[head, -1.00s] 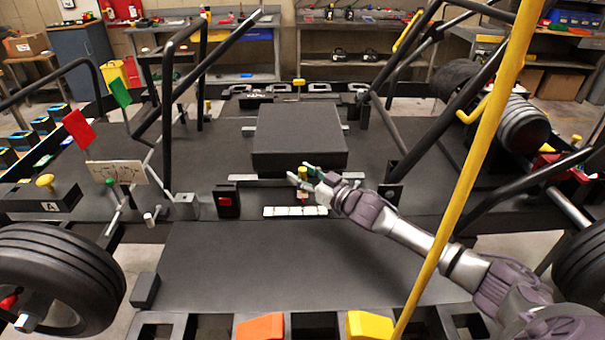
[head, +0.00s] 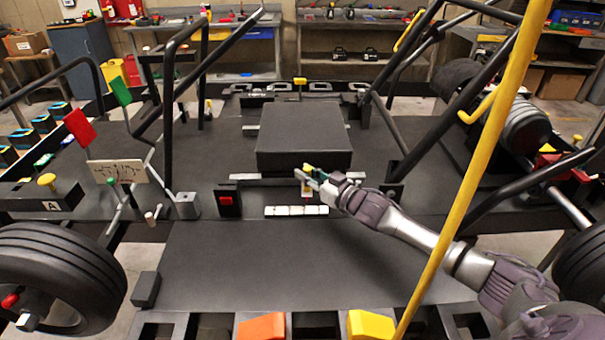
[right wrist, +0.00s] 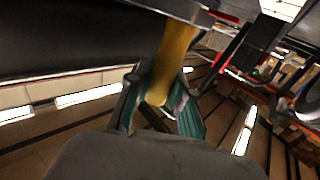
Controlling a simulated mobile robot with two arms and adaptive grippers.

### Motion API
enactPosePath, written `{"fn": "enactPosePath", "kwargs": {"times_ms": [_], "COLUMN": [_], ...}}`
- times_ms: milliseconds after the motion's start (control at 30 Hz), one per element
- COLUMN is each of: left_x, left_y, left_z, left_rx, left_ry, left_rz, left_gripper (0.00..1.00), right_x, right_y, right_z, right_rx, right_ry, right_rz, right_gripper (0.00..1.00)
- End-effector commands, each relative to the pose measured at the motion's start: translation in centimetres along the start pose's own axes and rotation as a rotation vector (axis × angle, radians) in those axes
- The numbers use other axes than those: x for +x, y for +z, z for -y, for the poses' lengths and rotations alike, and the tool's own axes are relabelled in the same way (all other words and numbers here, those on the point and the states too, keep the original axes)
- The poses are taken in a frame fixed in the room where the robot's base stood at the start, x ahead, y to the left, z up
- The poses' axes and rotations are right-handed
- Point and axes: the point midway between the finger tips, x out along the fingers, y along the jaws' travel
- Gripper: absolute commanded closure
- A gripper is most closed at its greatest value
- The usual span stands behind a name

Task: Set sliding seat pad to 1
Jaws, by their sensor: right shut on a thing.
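The sliding seat pad (head: 304,128) is a thick black block in the middle of the kart floor. A short yellow handle (head: 308,166) is at its front edge. My right gripper (head: 312,174) reaches in from the right and is shut on this handle. In the right wrist view, the yellow handle (right wrist: 172,62) stands between the teal fingers (right wrist: 158,108). A pale strip with marks (head: 296,211) lies on the floor in front of the pad; its figures are too small to read. My left gripper is not in view.
A slanting yellow pole (head: 474,160) crosses in front of my right arm. A red switch on a black box (head: 227,200) stands left of the strip. Black frame bars rise on both sides. The floor panel (head: 280,265) in front is clear.

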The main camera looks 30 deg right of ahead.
Motion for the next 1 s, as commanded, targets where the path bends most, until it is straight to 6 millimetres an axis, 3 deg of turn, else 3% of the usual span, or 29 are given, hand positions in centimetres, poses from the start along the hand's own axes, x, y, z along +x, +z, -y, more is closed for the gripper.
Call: {"fn": "enactPosePath", "kwargs": {"times_ms": [167,433,467,600,1000], "left_x": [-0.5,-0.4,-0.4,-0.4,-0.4], "left_y": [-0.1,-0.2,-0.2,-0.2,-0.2], "left_z": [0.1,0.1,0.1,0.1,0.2], "left_rx": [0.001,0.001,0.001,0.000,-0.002], "left_ry": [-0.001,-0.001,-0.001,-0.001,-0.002], "left_rz": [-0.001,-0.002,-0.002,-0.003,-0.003], "left_gripper": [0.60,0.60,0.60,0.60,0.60], "right_x": [-2.2,-2.3,-2.3,-2.3,-2.8], "right_y": [0.1,0.1,0.1,0.1,0.2], "right_z": [-2.4,-2.6,-2.6,-2.5,-2.4], "right_rx": [-0.005,-0.003,-0.003,-0.003,0.000], "right_ry": [0.008,0.008,0.009,0.008,0.005], "right_rz": [0.008,0.005,0.006,0.005,0.005], "right_gripper": [1.00,1.00,0.76,0.52,0.52]}}
